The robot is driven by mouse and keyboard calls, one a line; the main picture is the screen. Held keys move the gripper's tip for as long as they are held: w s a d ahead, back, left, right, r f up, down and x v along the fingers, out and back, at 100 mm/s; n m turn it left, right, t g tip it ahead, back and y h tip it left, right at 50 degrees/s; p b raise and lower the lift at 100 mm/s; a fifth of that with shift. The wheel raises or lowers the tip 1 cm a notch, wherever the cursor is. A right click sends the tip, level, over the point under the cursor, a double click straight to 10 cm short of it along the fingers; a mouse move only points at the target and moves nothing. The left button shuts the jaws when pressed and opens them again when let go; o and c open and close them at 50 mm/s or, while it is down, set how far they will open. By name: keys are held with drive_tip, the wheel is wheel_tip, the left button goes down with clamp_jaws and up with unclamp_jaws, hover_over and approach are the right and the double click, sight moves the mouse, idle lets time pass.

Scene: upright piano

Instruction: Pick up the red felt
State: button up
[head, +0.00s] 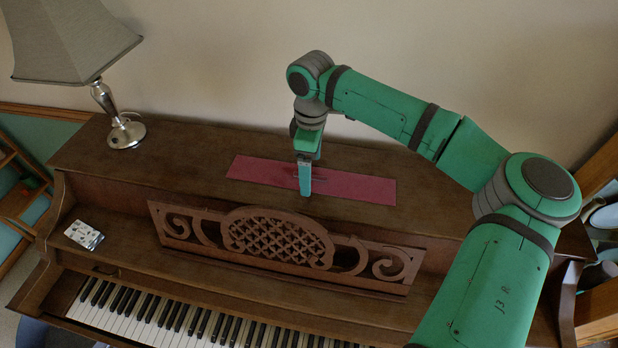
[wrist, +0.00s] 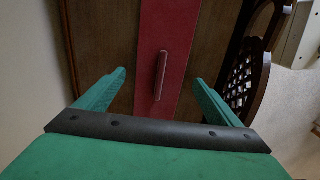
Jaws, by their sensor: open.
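The red felt (head: 350,184) is a long flat strip lying on the piano's top. In the wrist view the red felt (wrist: 165,30) runs away from me between my fingers, with a narrow raised red ridge (wrist: 160,75) along its middle. My gripper (head: 304,190) is over the middle of the strip in the head view and hides part of it. In the wrist view my gripper (wrist: 160,82) is open, with one finger on each side of the felt and the ridge between them. Nothing is held. I cannot tell the exact height of the fingertips above the piano top.
The brown upright piano (head: 190,150) has a carved music stand (head: 285,240) in front of the felt; it shows at the right in the wrist view (wrist: 240,75). A lamp (head: 118,125) stands at the left end. A small white box (head: 84,235) lies lower left. The wall is behind.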

drive_tip(key=shift+f, duration=0.6)
drive_tip(key=c, duration=1.1)
drive_tip(key=shift+a, duration=0.1)
drive_tip(key=shift+c, duration=0.3)
drive_tip(key=shift+r, duration=0.15)
